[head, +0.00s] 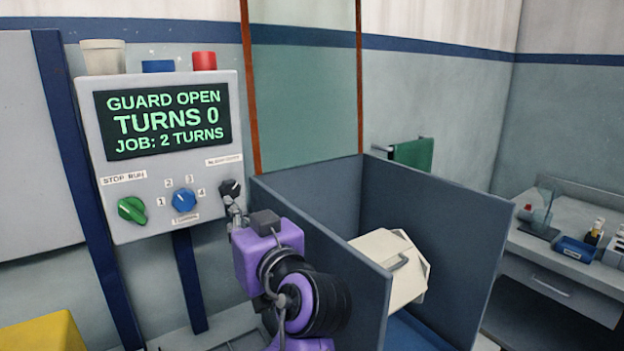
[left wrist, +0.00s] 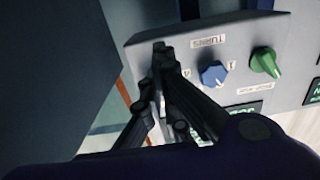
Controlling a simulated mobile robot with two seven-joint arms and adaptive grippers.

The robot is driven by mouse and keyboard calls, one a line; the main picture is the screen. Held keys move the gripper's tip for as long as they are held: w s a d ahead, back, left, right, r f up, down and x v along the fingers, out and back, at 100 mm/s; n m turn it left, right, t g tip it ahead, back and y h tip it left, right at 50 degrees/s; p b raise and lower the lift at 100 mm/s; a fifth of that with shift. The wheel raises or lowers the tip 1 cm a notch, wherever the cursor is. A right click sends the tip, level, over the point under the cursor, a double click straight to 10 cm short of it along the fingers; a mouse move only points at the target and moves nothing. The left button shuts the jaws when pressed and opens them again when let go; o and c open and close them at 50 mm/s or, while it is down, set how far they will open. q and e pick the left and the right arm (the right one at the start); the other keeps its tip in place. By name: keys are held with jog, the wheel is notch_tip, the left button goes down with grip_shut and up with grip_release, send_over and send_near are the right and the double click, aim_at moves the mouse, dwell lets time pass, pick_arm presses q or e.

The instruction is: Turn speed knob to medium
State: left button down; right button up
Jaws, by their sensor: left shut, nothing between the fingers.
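The speed knob, seemingly the black knob (head: 230,188) at the right of the grey control box (head: 110,225), sits under a label too small to read. Its pointer direction cannot be made out. My left gripper (head: 232,207) is shut and empty, its fingertips at or just below the black knob. I cannot tell whether they touch it. In the left wrist view the shut fingers (left wrist: 160,58) reach the box's edge and seem to hide the black knob. My right gripper is not in view.
A blue turns knob (head: 184,200) and a green stop/run knob (head: 132,209) are left of the black one. The display (head: 165,118) reads "GUARD OPEN, TURNS 0, JOB: 2 TURNS". A grey-walled enclosure (head: 430,220) stands close right of my left arm.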

aim_at(230, 190)
pick_arm(q)
jog(key=shift+x, duration=1.25)
jog(key=shift+a+r, duration=0.1)
jog(key=shift+r, duration=0.1)
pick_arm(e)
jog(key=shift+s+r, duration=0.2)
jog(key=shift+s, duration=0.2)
pick_arm(q)
jog(key=shift+r, duration=0.15)
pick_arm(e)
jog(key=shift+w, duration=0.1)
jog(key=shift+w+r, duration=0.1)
pick_arm(q)
jog(key=shift+w+d+p, duration=0.1)
jog(key=shift+d+p, duration=0.15)
jog(key=shift+p, duration=0.05)
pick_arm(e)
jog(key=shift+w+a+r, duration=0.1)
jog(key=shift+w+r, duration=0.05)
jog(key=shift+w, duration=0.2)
pick_arm(q)
jog(key=shift+d, duration=0.1)
